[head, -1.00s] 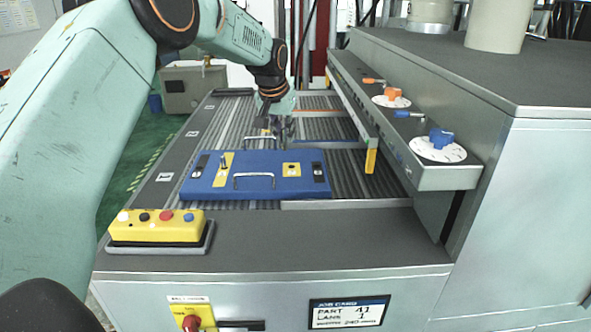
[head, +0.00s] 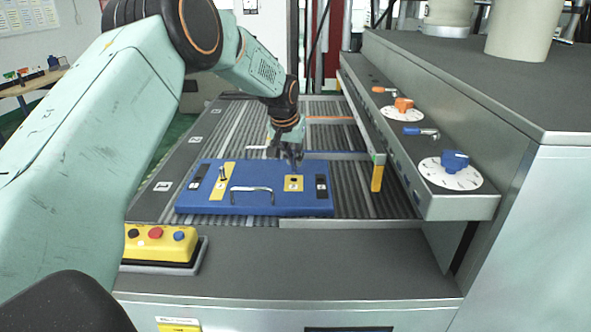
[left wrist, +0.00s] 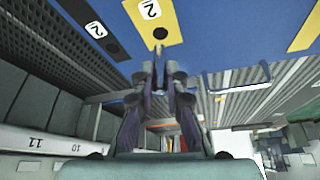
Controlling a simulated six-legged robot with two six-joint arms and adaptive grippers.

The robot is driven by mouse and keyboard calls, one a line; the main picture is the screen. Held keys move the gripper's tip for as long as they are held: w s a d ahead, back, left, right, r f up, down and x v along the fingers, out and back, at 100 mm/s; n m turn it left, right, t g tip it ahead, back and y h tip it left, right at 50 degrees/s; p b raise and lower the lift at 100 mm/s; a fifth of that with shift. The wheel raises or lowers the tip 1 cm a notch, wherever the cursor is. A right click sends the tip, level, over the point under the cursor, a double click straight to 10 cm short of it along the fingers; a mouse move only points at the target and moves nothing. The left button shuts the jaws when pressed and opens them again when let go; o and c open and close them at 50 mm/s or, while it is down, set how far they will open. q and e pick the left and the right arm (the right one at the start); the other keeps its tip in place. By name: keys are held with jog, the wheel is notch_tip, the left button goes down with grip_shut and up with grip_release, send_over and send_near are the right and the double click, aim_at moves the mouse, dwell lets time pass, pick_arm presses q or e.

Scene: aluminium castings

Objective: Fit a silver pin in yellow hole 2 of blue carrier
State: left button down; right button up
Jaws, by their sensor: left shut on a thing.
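The blue carrier (head: 270,206) lies flat on the ribbed bed in the head view. Its small yellow plate with hole 2 (head: 293,183) is on the right half, and it also shows in the left wrist view (left wrist: 148,18) with a dark hole in it. My left gripper (head: 293,160) is just above and behind this plate. In the left wrist view its fingertips (left wrist: 160,62) are close together just short of the hole. It is shut on a thin piece, probably a silver pin, mostly hidden by the fingers. My right gripper is not in view.
A pin (head: 222,173) stands in the long yellow strip (head: 219,190) on the carrier's left. A yellow button box (head: 160,243) stands at the front left. A ledge with a blue knob (head: 454,161) runs along the right.

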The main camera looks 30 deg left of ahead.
aim_at(293, 166)
pick_arm(q)
jog(key=shift+w+a+f, duration=0.1)
jog(key=shift+a+f, duration=0.3)
jog(key=shift+f, duration=0.45)
jog(key=shift+s+d+f, duration=0.15)
jog(key=shift+f, duration=0.3)
jog(key=shift+s+d+f, duration=0.1)
jog(key=shift+d+f, duration=0.05)
jog(key=shift+f, duration=0.25)
jog(key=shift+s+d+f, duration=0.1)
jog(key=shift+d+f, duration=0.15)
jog(key=shift+d, duration=0.05)
jog(key=shift+a+f, duration=0.1)
jog(key=c, duration=1.5)
grip_release()
jog(key=shift+w+a+f, duration=0.25)
jog(key=shift+w+a, duration=0.05)
jog(key=shift+a, duration=0.05)
jog(key=shift+o, duration=0.5)
jog(key=shift+s+r, duration=0.1)
jog(key=shift+s+d+r, duration=0.1)
jog(key=shift+d+r, duration=0.1)
jog(key=shift+d, duration=0.15)
jog(key=shift+a+r, duration=0.15)
jog(key=shift+r, duration=0.1)
jog(key=v, duration=1.1)
jog(key=shift+s+b, duration=0.25)
jog(key=shift+b, duration=0.05)
jog(key=shift+w+f, duration=0.1)
jog(key=shift+w, duration=0.05)
